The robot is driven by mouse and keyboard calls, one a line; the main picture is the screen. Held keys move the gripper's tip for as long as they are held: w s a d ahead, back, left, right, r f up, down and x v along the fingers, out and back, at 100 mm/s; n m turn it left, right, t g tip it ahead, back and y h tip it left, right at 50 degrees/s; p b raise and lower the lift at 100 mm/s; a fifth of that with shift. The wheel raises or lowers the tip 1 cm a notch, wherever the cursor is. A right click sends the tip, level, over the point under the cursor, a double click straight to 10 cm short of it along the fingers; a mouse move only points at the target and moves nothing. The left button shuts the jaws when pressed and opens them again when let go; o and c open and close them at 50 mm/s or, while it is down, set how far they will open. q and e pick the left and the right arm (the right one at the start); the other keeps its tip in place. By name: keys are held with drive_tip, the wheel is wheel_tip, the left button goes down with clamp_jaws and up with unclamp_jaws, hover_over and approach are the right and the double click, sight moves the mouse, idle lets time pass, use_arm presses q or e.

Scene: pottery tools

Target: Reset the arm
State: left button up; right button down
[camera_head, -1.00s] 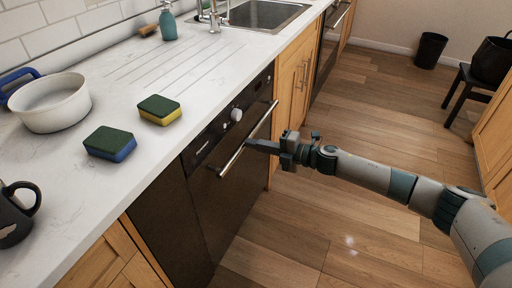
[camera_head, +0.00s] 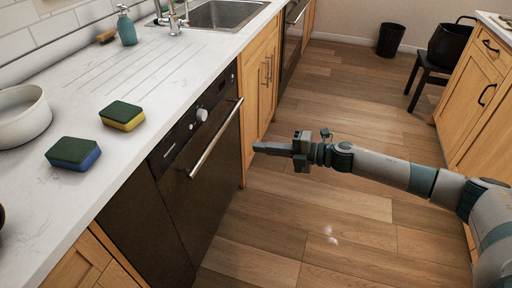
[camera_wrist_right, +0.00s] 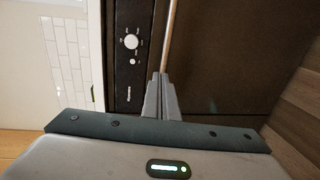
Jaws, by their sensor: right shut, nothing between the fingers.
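My right gripper (camera_head: 258,147) reaches in from the right in the head view. Its fingers point left toward the black dishwasher (camera_head: 185,215), over the wooden floor. In the right wrist view the fingers (camera_wrist_right: 160,80) are together with nothing between them. They line up in that view with the end of the dishwasher's bar handle (camera_wrist_right: 171,35). In the head view the gripper appears to the right of the handle (camera_head: 217,138), apart from it. My left gripper is in neither view.
The worktop holds a white pot (camera_head: 22,118), a blue sponge (camera_head: 74,154), a yellow sponge (camera_head: 123,116) and a soap bottle (camera_head: 126,27) near the sink (camera_head: 222,14). A chair (camera_head: 428,78) and a bin (camera_head: 391,40) stand at the back right. The middle floor is clear.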

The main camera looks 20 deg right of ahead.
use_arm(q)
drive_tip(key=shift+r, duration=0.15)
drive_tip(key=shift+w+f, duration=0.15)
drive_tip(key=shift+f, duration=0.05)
use_arm(e)
drive_tip(key=shift+a, duration=0.1)
